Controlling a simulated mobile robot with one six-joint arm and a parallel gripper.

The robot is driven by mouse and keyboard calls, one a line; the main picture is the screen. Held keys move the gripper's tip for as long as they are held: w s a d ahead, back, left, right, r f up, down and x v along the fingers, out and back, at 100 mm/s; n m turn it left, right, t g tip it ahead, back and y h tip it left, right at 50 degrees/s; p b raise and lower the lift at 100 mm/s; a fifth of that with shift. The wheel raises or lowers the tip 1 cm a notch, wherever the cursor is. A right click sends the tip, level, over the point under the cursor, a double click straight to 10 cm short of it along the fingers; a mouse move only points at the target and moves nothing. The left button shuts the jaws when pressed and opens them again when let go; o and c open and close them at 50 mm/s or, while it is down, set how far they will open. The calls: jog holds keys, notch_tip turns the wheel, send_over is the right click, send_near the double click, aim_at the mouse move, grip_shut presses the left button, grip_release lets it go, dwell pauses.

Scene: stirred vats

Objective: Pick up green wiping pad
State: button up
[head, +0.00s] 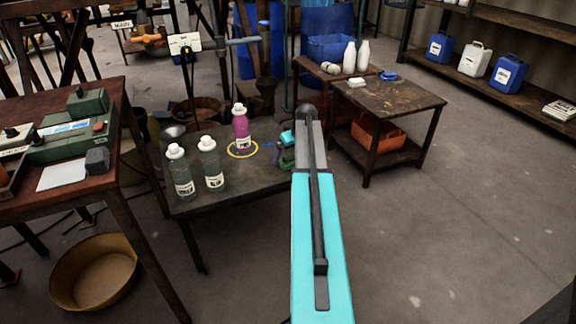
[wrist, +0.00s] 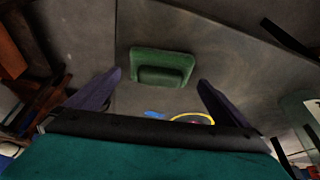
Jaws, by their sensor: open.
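The green wiping pad (wrist: 162,67) lies flat on the dark table, a rounded block with a raised middle, seen ahead between the fingers in the wrist view. In the head view a small green piece of it (head: 287,161) shows at the table's right side, partly hidden by my arm. My gripper (wrist: 160,77) is open and empty, with one dark purple finger on each side of the pad's picture. The pad looks apart from both fingers. In the head view my gripper (head: 281,147) is mostly hidden behind my arm, close to the pad.
A magenta bottle (head: 241,128) stands at a yellow ring (head: 243,149) left of the gripper. Two grey-green bottles (head: 181,172) (head: 211,164) stand at the table's left. A low cart (head: 410,100) stands to the right. Floor at the right is clear.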

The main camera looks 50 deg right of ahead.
jog(key=shift+w+f, duration=0.25)
jog(key=shift+f, duration=0.45)
jog(key=shift+c, duration=0.4)
jog(key=c, duration=1.1)
